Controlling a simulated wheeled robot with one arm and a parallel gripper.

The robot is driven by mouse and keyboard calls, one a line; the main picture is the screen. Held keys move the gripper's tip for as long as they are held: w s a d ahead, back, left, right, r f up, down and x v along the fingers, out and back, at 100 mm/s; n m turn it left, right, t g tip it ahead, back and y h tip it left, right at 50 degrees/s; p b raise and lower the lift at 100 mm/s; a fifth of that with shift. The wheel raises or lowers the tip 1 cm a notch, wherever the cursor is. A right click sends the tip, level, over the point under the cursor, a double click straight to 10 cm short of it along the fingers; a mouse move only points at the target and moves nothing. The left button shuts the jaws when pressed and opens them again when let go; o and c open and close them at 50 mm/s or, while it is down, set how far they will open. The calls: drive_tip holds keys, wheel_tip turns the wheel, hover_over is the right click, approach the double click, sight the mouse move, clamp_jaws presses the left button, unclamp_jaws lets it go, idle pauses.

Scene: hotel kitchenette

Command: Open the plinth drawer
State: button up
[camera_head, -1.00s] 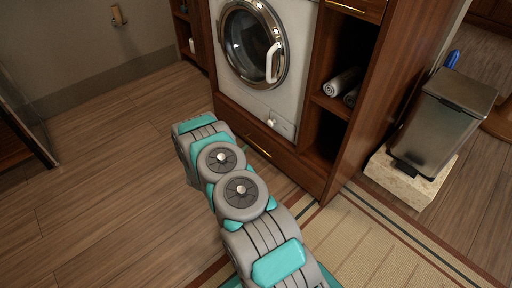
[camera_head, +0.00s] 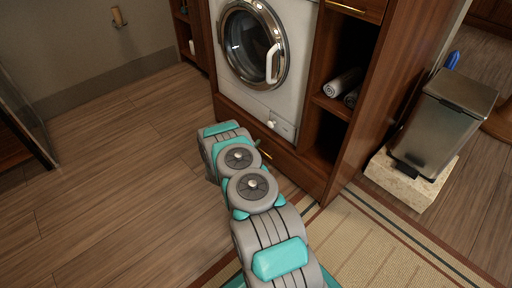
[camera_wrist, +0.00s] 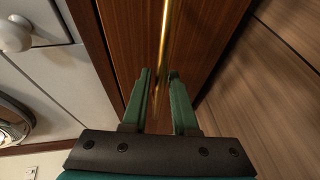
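The plinth drawer (camera_head: 290,163) is a low dark wood front under the washing machine and looks shut. Its brass bar handle (camera_head: 264,151) is partly hidden by my arm in the head view. In the wrist view, the handle (camera_wrist: 166,35) runs lengthwise over the wood drawer front (camera_wrist: 130,35), its near end between my fingers. My gripper (camera_wrist: 159,76) is open, with one green finger on each side of the bar. I cannot tell whether either finger touches it. The head view does not show my fingers, hidden by my arm.
A white washing machine (camera_head: 292,92) stands above the drawer. Shelves with rolled towels (camera_head: 342,82) are to its right. A metal pedal bin (camera_head: 440,125) stands on a stone block (camera_head: 398,188) farther right. A striped rug (camera_head: 385,245) lies in front. The wood floor (camera_head: 100,185) at left is clear.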

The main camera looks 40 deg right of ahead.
clamp_jaws()
idle(1.4)
